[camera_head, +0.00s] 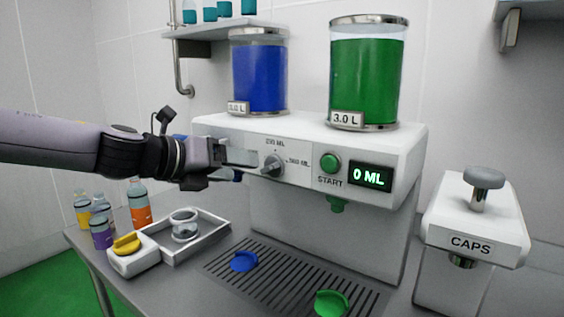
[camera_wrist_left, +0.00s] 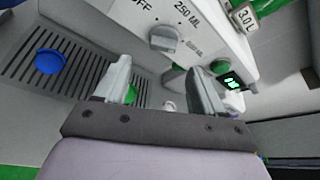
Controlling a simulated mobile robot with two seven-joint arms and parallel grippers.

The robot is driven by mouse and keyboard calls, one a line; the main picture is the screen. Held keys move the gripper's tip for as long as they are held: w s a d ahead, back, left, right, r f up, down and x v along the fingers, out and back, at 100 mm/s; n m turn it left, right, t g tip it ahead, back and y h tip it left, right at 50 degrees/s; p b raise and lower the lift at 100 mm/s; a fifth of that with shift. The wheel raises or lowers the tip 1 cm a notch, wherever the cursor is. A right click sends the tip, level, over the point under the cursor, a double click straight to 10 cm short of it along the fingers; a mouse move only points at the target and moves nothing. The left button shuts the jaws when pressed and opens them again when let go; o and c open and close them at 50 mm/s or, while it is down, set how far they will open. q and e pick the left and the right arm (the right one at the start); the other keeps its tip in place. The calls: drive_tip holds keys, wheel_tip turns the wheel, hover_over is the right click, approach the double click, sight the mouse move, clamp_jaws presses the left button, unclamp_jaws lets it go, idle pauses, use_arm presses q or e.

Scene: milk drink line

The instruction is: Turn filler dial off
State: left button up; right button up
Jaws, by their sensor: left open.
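The filler dial (camera_head: 272,165) is a grey knob on the front of the white filling machine (camera_head: 215,124). In the left wrist view the dial (camera_wrist_left: 163,39) has OFF printed to its left, 250 ML above and 500 ML to its right. I cannot tell surely which mark it points to. My left gripper (camera_head: 242,164) is just left of the dial in the head view and hides the OFF mark there. In the left wrist view its open fingers (camera_wrist_left: 162,82) are apart with nothing between them, and the dial shows beyond them.
The green START button (camera_head: 330,162) and a display (camera_head: 370,176) reading 0 ML are right of the dial. Blue (camera_head: 259,75) and green (camera_head: 365,75) tanks stand on top. A drip grate (camera_head: 290,275) with blue and green pieces lies below. A CAPS unit (camera_head: 475,225) stands right.

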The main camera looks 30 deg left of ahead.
sight(266, 169)
use_arm(q)
drive_tip(key=shift+r+x, duration=0.1)
drive_tip(key=shift+x, duration=1.65)
drive_tip(key=shift+r+x, duration=0.15)
drive_tip(key=shift+x, duration=1.6)
drive_tip(key=shift+w, duration=0.15)
drive_tip(key=c, duration=1.1)
